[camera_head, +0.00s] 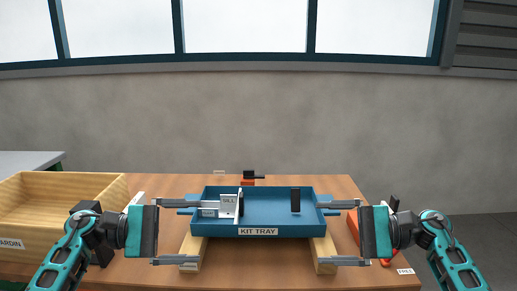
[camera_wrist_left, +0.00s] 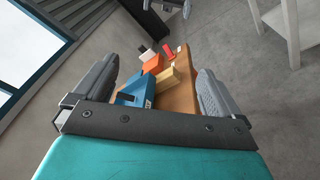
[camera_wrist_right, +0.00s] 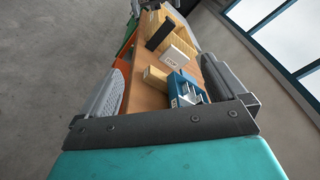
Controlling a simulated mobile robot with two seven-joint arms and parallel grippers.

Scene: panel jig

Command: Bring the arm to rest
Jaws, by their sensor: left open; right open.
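My left gripper (camera_head: 200,231) is open, its two fingers pointing right toward the left side of the blue kit tray (camera_head: 280,222). My right gripper (camera_head: 322,232) is open, its fingers pointing left toward the tray's right side. In the head view the upper fingers overlap the tray's ends; I cannot tell whether they touch.
The tray stands on wooden blocks (camera_head: 192,251) on the wooden table (camera_head: 150,186). A wooden bin (camera_head: 60,205) stands at left. An orange object (camera_head: 353,227) lies right of the tray.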

